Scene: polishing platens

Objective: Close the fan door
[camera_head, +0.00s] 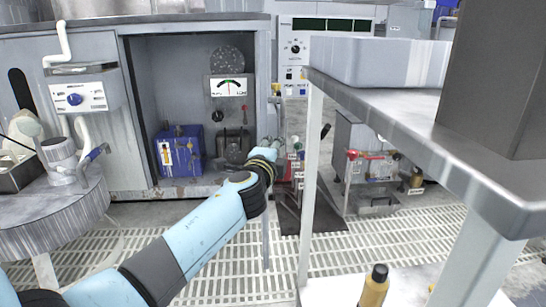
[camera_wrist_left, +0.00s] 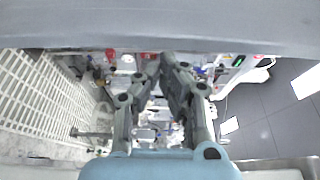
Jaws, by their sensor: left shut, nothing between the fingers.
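A grey cabinet (camera_head: 264,80) stands at the back with its front open. Inside are a round dark fan grille (camera_head: 227,60), a gauge (camera_head: 228,87) and a blue box (camera_head: 181,151). I cannot clearly make out the fan door's panel; it may be edge-on or behind my arm. My left gripper (camera_head: 270,147) is beside the cabinet's lower right edge, partly hidden by its own wrist. In the left wrist view my left gripper (camera_wrist_left: 168,66) is shut and empty, its fingertips near a broad grey edge (camera_wrist_left: 160,35). I cannot tell whether they touch it. My right gripper is out of view.
A metal table (camera_head: 420,125) with a grey slab (camera_head: 375,60) and a dark block fills the right side. A round grey stand (camera_head: 55,215) is at the left. A bottle (camera_head: 375,287) is at the bottom. Slatted floor (camera_head: 225,262) lies under my arm.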

